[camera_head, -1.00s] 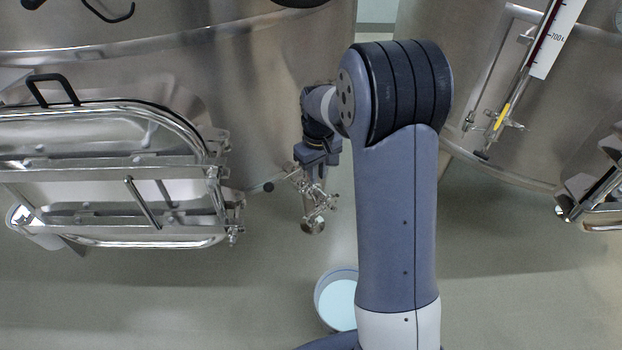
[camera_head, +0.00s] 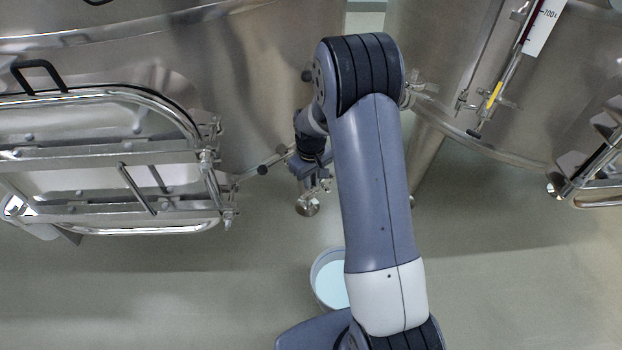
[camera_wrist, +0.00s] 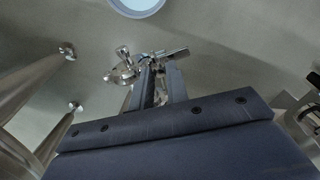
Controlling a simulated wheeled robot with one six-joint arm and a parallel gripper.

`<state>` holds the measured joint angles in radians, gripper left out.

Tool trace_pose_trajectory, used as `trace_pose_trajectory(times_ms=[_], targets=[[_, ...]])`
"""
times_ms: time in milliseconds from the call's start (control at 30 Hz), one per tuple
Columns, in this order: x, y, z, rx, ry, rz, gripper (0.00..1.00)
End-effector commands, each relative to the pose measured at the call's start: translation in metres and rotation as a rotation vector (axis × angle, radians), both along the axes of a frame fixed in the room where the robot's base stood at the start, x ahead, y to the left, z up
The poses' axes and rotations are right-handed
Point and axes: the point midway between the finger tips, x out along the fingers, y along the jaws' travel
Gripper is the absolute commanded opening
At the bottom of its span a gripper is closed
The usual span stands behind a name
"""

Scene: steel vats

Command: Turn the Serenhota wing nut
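A small shiny steel valve (camera_head: 307,205) with a round end juts from the lower part of the left vat. My arm and wrist hide most of its fittings in the head view. In the wrist view the steel fitting (camera_wrist: 122,66) lies just beyond my fingertips, with a short knob standing up and a bar-like part (camera_wrist: 172,53) to the right. I cannot tell which piece is the wing nut. My gripper (camera_wrist: 160,73) points at the fitting with its two dark fingers apart. Whether they touch or straddle a part is unclear.
A bucket of pale blue liquid (camera_head: 318,288) stands on the floor below the valve, partly behind my arm. A steel hatch (camera_head: 90,150) is on the left vat (camera_head: 235,80). The right vat (camera_head: 540,110) carries a gauge tube (camera_head: 543,28). Open floor lies in front.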

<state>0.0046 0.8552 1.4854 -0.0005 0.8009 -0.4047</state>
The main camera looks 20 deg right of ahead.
Motion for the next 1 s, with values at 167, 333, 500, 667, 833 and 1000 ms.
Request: trace_pose_trajectory(times_ms=[167, 333, 500, 667, 833, 1000], targets=[[-0.0001, 0.0, 0.0002, 0.0, 0.0, 0.0, 0.12], [0.0, 0.0, 0.0003, 0.0, 0.0, 0.0, 0.0], [0.0, 0.0, 0.0004, 0.0, 0.0, 0.0, 0.0], [0.0, 0.0, 0.0004, 0.0, 0.0, -0.005, 0.0], [0.0001, 0.0, -0.0001, 0.0, 0.0, -0.042, 0.0], [0.0002, 0.0, -0.0006, 0.0, -0.001, -0.132, 0.0]])
